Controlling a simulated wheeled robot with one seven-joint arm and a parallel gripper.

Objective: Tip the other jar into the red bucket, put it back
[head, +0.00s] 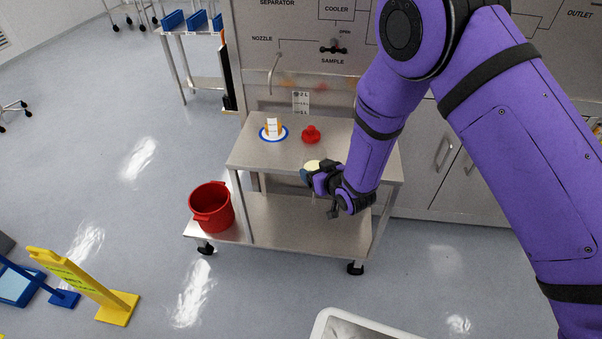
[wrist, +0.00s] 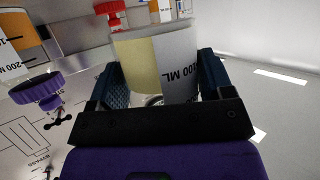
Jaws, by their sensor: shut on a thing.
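My gripper (head: 314,176) is shut on a jar (wrist: 158,62) with pale yellow contents and a white volume label. In the head view the held jar (head: 312,164) shows as a pale top by the front edge of the cart's upper shelf, mostly hidden by the gripper. In the wrist view the gripper's two dark fingers (wrist: 163,88) press on either side of it. Another jar (head: 273,127), with orange contents and a white label, stands on a blue-rimmed white disc at the shelf's left. The red bucket (head: 212,210) stands on the cart's lower shelf at its left end.
A red knobbed thing (head: 311,135) sits on the upper shelf (head: 245,154) between the jars. A bent nozzle (head: 272,72) hangs from the panel behind. A yellow floor sign (head: 85,284) stands at lower left. The lower shelf (head: 290,226) is bare right of the bucket.

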